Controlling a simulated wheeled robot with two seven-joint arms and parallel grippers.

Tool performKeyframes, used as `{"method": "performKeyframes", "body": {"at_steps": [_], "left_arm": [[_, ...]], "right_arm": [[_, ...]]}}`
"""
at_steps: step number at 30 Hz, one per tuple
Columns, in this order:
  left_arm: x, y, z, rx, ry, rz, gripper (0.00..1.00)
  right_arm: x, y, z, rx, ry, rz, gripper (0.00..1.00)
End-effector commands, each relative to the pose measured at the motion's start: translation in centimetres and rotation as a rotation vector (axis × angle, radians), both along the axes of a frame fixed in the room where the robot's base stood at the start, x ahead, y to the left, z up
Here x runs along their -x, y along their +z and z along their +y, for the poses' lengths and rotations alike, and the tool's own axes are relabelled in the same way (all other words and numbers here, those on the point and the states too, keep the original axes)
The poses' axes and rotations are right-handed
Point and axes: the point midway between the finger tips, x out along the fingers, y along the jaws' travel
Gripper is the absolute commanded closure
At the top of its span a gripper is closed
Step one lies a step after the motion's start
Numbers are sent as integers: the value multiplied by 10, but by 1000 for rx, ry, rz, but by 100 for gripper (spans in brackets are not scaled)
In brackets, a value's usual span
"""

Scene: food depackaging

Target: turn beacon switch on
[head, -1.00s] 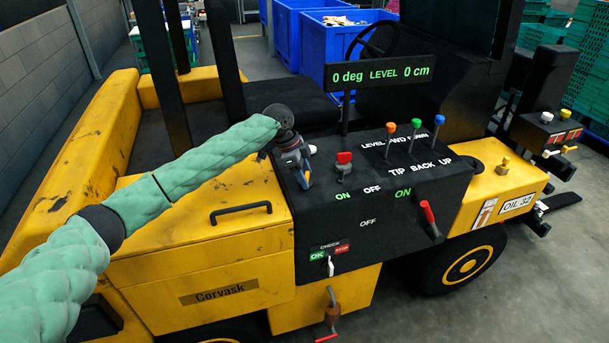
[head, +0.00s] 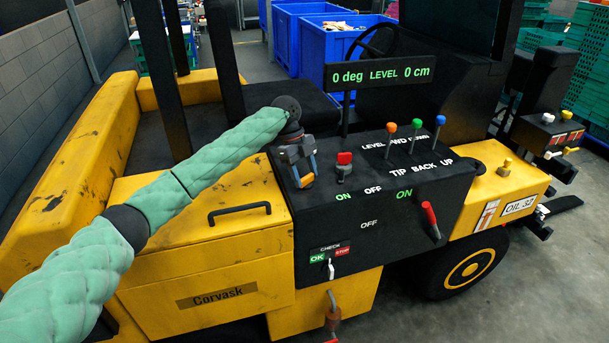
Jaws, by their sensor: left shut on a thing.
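My left gripper (head: 305,178) is at the left end of the black control panel (head: 325,222) on the yellow forklift. Its jaws are shut on a small part at the panel top, which I take to be the beacon switch; the jaws hide nearly all of it. A red-topped switch (head: 344,160) stands upright just right of the gripper, apart from it. White and green ON and OFF labels lie on the panel in front. My right gripper is not in view.
Orange, green and blue levers (head: 415,135) stand at the panel's back right. A display (head: 380,73) on a post reads 0 deg LEVEL 0 cm. A red handle (head: 431,217) sticks out at the panel's right front. A small white toggle (head: 330,268) sits below.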

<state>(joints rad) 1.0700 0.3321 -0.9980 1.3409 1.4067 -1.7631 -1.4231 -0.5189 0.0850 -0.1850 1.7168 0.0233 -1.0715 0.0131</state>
Motion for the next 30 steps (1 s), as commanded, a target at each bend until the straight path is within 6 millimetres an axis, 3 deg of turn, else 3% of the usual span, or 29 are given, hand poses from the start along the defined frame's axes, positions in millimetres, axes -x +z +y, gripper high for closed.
{"method": "performKeyframes", "body": {"at_steps": [13, 14, 17, 30], "left_arm": [[-1, 2, 0, 1, -7, -3, 68], [-1, 2, 1, 1, -7, -4, 42], [-1, 2, 0, 1, -7, -3, 24], [-3, 7, 2, 1, -7, -3, 24]], "right_arm": [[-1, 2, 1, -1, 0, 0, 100], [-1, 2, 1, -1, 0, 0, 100], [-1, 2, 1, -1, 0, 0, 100], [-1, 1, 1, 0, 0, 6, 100]]}}
